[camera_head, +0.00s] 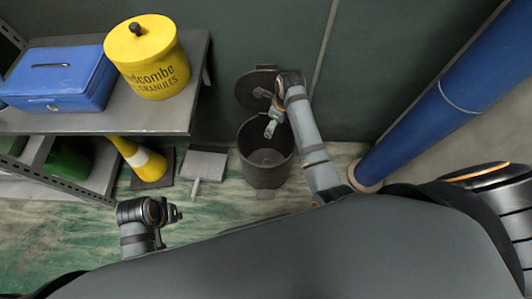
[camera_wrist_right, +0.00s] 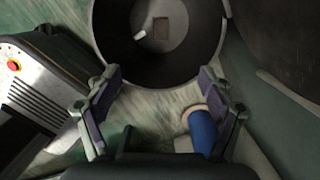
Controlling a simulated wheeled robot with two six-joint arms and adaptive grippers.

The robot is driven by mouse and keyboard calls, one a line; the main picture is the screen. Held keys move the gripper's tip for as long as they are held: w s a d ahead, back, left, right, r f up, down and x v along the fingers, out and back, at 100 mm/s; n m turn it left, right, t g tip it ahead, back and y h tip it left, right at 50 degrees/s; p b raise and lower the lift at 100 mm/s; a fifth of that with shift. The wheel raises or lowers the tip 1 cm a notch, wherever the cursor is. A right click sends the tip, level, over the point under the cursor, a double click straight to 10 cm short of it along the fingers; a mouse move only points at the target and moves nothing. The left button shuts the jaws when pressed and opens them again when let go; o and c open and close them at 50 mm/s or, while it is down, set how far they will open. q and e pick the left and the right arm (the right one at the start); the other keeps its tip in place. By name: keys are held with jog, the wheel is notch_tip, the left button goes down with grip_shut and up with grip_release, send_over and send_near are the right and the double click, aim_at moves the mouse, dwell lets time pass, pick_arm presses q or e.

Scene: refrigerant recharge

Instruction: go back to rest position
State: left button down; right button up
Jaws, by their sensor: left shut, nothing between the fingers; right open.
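My left gripper (camera_head: 176,213) is low at the left, above the green-stained floor and in front of the shelf. It is shut and empty. My right gripper (camera_head: 270,128) hangs over the mouth of a dark round bin (camera_head: 266,175), whose lid (camera_head: 255,88) stands open against the wall. In the right wrist view my right gripper (camera_wrist_right: 160,72) has its two fingers wide apart with nothing between them. The bin (camera_wrist_right: 105,35) is beyond the fingertips there, with a small pale item (camera_wrist_right: 140,35) inside.
A metal shelf (camera_head: 100,121) at left carries a blue box (camera_head: 60,85) and a yellow tub (camera_head: 148,75). A yellow cone-like object (camera_head: 148,163) and a dustpan (camera_head: 203,165) are below it. A thick blue pipe (camera_head: 425,125) slants along the right.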

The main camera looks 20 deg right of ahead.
jog(key=shift+s+d+r, duration=0.1)
jog(key=shift+r, duration=0.35)
dwell(0.3)
pick_arm(q)
jog(key=s+a+f+p, duration=0.3)
jog(key=f+p, duration=0.3)
jog(key=p, duration=1)
jog(key=s+a+y+p, duration=0.1)
jog(key=s+a+p, duration=0.1)
jog(key=s+p, duration=0.9)
jog(key=s, duration=0.3)
jog(key=shift+a+f+p, duration=0.15)
jog(key=shift+a+p, duration=0.2)
jog(key=shift+a, duration=0.05)
pick_arm(e)
jog(key=s+d+f+n, duration=0.3)
jog(key=s+n, duration=0.6)
jog(key=s, duration=0.4)
jog(key=s+d+f+n+h, duration=0.1)
jog(key=s+d+f+n, duration=0.2)
jog(key=s+n, duration=0.6)
jog(key=s+d+f+n+h, duration=0.1)
jog(key=s+d+f+n, duration=0.2)
jog(key=s+n, duration=0.6)
jog(key=s+d, duration=0.2)
jog(key=s, duration=0.6)
jog(key=shift+d+f+n, duration=0.2)
jog(key=shift+d+n, duration=0.1)
jog(key=shift+d, duration=0.1)
